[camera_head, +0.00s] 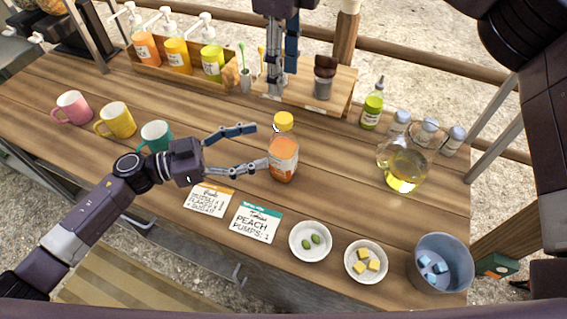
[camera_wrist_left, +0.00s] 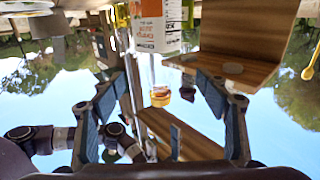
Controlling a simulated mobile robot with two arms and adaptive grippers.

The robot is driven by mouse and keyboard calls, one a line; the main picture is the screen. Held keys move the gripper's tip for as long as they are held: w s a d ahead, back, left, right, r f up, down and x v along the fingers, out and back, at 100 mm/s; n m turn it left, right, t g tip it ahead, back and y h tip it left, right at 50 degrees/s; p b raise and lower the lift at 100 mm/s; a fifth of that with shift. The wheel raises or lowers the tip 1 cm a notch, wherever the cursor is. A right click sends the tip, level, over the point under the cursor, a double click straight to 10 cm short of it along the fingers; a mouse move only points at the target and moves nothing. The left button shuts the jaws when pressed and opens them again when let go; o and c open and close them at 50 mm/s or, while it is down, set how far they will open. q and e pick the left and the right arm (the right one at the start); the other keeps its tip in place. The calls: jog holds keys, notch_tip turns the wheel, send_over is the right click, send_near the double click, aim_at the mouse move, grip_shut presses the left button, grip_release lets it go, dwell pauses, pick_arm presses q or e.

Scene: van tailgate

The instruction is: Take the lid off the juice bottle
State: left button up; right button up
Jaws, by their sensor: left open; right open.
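The juice bottle (camera_head: 284,160) stands upright on the wooden table in the head view, holding orange liquid. Its yellow lid (camera_head: 284,121) is on top. My left gripper (camera_head: 257,146) is open and empty just left of the bottle, its two fingers spread and pointing toward it. The lower fingertip is close to the bottle's side; whether it touches I cannot tell. In the left wrist view the fingers of my left gripper (camera_wrist_left: 158,90) are wide apart. My right gripper (camera_head: 282,80) is open, pointing down above the wooden board behind the bottle.
Mugs (camera_head: 117,121) stand at the left and pump bottles (camera_head: 177,57) at the back left. Two cards (camera_head: 256,223) lie in front, with small bowls (camera_head: 310,240) to their right. A glass jug (camera_head: 404,170) and a bucket (camera_head: 441,262) stand at the right.

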aim_at(285, 145)
pick_arm(q)
notch_tip(285, 145, down, 2)
jog(key=shift+s+f+b, duration=0.1)
jog(key=shift+b, duration=0.4)
pick_arm(e)
notch_tip(285, 145, down, 2)
jog(key=shift+s, duration=0.1)
pick_arm(q)
jog(key=shift+d, duration=0.15)
jog(key=x, duration=0.7)
jog(key=shift+d, duration=0.25)
